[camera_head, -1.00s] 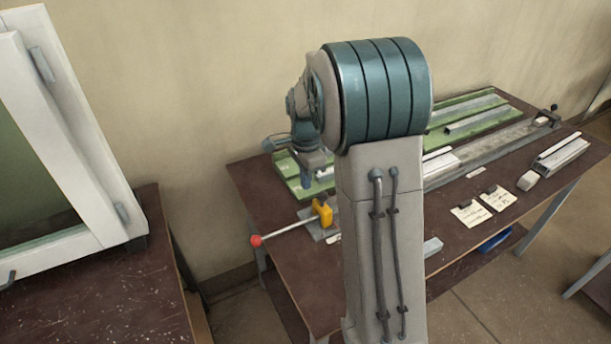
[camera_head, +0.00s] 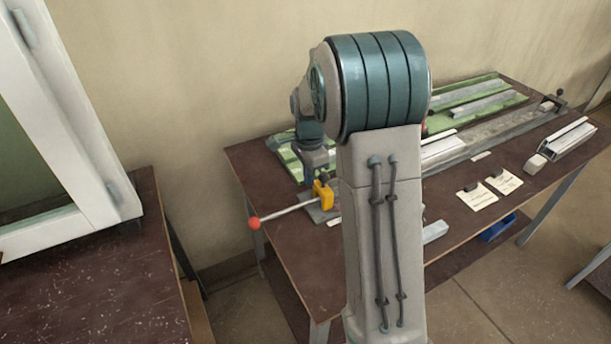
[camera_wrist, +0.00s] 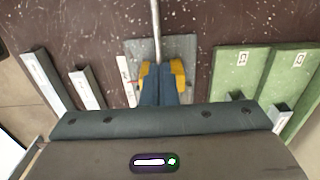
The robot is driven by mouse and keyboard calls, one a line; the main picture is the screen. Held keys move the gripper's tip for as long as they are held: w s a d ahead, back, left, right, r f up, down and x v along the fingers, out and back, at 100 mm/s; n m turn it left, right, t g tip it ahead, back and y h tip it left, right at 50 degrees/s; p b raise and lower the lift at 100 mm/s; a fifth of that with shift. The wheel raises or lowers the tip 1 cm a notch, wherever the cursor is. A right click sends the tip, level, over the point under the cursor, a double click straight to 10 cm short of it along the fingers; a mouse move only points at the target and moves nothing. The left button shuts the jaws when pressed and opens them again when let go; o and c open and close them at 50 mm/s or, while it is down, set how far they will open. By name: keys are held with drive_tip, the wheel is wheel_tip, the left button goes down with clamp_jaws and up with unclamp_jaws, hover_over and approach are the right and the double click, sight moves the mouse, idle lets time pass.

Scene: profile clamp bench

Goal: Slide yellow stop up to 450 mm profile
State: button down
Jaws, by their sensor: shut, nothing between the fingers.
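The yellow stop (camera_head: 323,194) sits on the grey clamp bed (camera_head: 318,213) at the left end of the bench. A rod with a red ball end (camera_head: 254,223) runs out from it to the left. In the wrist view, yellow parts of the stop (camera_wrist: 178,72) show on both sides of my gripper (camera_wrist: 158,85), whose fingers are shut together with nothing between them. Whether they touch the stop I cannot tell. A pale profile (camera_head: 440,148) lies along the clamp bed farther right. My arm hides the stretch between stop and profile.
Green trays (camera_head: 485,98) with profile pieces lie along the back; their labelled ends show in the wrist view (camera_wrist: 232,70). Paper cards (camera_head: 478,196) and another profile (camera_head: 567,142) lie toward the front. A dark clamp end (camera_head: 552,99) stands at the far right.

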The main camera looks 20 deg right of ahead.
drive_tip(key=w+d, duration=0.2)
drive_tip(key=d, duration=0.8)
drive_tip(key=shift+d+p, duration=0.25)
drive_tip(key=shift+p, duration=0.2)
drive_tip(key=shift+a, duration=0.1)
wheel_tip(320, 180, up, 7)
drive_tip(key=a+p, duration=0.1)
drive_tip(key=p, duration=0.4)
drive_tip(key=shift+s+a, duration=0.15)
drive_tip(key=shift+a, duration=0.05)
idle(0.6)
drive_tip(key=shift+r, duration=0.1)
drive_tip(key=s+a+r+n+t, duration=0.1)
drive_tip(key=s+a+r+n, duration=0.2)
drive_tip(key=s, duration=0.5)
drive_tip(key=s+a+r+n+t, duration=0.1)
drive_tip(key=s+a+r+n, duration=0.2)
drive_tip(key=s+a+n, duration=0.2)
drive_tip(key=s+a+r+n+t, duration=0.1)
drive_tip(key=s+a+r+n, duration=0.2)
drive_tip(key=s, duration=1)
drive_tip(key=a+n, duration=0.2)
drive_tip(key=n, duration=0.3)
drive_tip(key=shift+s+r+t, duration=0.2)
drive_tip(key=shift+s+t, duration=0.05)
drive_tip(key=shift+t, duration=0.05)
